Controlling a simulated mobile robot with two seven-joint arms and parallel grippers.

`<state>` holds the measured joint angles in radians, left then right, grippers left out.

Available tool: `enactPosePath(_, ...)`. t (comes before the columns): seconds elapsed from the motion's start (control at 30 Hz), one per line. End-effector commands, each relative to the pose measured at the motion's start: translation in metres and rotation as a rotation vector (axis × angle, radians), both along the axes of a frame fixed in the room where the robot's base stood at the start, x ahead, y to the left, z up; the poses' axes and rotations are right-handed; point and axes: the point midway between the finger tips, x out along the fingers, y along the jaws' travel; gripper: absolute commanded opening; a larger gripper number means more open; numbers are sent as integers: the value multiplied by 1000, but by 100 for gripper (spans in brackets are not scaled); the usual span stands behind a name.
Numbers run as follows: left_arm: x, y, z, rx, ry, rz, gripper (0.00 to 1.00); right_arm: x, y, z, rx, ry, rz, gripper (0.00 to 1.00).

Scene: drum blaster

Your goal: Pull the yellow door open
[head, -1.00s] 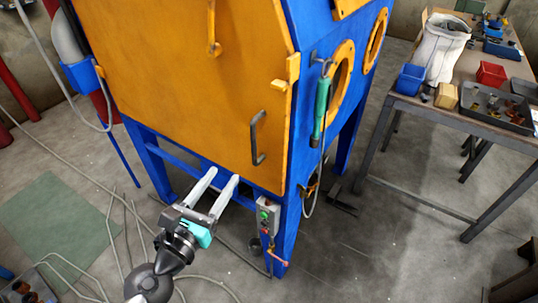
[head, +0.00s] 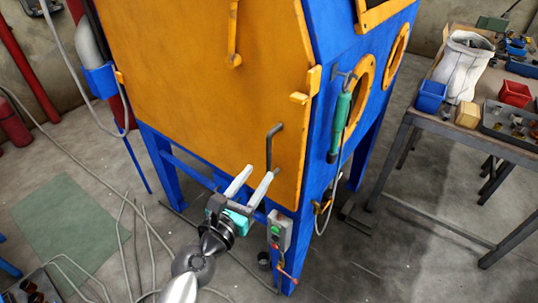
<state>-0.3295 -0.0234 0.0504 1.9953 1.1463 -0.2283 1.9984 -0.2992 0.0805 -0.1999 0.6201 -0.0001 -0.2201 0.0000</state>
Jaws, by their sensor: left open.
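The yellow door (head: 190,80) fills the front of the blue cabinet in the head view and looks closed. Its dark bent handle (head: 270,146) stands upright near the door's lower right side. A yellow latch piece (head: 307,86) sits at the door's right edge. My left gripper (head: 256,172) is open and empty, with two pale fingers pointing up toward the handle. Its right fingertip is just below the handle in the picture; I cannot tell whether they touch. My right gripper is not in view.
A grey switch box (head: 279,231) is on the cabinet's front right leg, close to my left gripper. A green tool (head: 340,124) hangs on the blue side wall. A table (head: 430,124) with bins stands at right. Hoses lie on the floor at lower left.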

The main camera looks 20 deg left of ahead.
Motion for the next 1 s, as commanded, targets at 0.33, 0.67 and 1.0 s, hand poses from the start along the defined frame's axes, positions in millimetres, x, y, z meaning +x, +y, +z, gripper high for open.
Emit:
enactPosePath(0.33,51,-7,0,0,-1,0,47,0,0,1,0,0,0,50)
enactPosePath(0.67,70,-11,0,0,0,1,47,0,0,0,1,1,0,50)
enactPosePath(1.0,71,-11,0,0,0,0,37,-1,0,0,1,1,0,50)
